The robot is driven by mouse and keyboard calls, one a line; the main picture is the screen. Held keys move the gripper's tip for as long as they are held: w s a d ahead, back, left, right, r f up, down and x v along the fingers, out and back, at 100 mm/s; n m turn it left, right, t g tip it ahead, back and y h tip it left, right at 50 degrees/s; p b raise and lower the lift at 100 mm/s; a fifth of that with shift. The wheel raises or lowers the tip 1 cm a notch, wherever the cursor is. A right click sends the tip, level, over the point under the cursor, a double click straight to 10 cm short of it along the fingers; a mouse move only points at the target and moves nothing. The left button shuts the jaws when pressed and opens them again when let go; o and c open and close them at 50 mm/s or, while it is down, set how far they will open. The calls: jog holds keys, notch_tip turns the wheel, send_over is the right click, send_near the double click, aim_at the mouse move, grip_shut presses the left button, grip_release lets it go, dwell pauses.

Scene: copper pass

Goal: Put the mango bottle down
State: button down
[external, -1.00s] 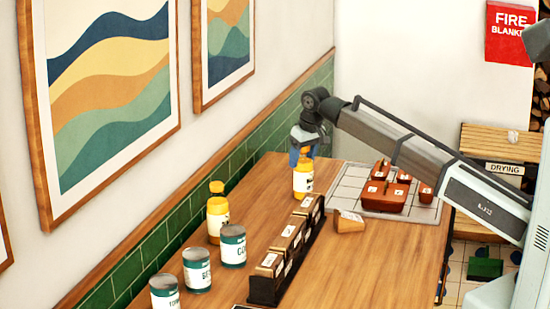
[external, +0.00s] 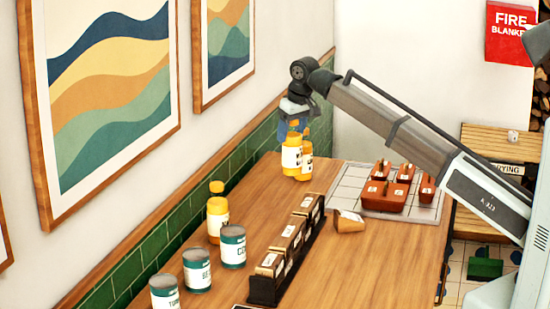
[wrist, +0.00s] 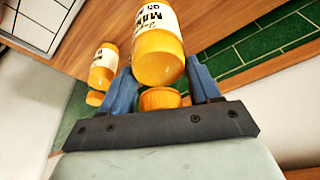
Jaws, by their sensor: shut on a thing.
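The mango bottle (external: 291,157), yellow with a white label and orange cap, hangs upright below my gripper (external: 293,127). In the wrist view my gripper (wrist: 161,80) has its blue fingers on either side of the bottle's cap, and the mango bottle's body (wrist: 158,58) shows part of a label starting "MAN". Whether its base touches the table cannot be told for sure. A second yellow bottle (external: 306,165) stands just to its right, partly hidden behind it. It also shows in the wrist view (wrist: 103,67) at the left.
Another yellow bottle (external: 217,219) and several labelled cans (external: 232,250) stand along the wall side. A dark rack of labelled boxes (external: 265,290) runs down the middle. A brown cup (external: 347,222) lies near a tiled tray (external: 418,212) with brown containers. Bare wood lies between.

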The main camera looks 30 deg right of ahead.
jog(key=s+a+n, duration=0.1)
jog(key=a+n, duration=0.1)
jog(key=a, duration=0.8)
jog(key=s+a+n+y, duration=0.1)
jog(key=s+a+n, duration=0.1)
jog(key=a, duration=0.8)
jog(key=shift+s+a+r+n, duration=0.15)
jog(key=shift+s+a+n, duration=0.15)
jog(key=shift+n, duration=0.3)
notch_tip(320, 180, down, 10)
jog(key=shift+c, duration=1.2)
grip_release()
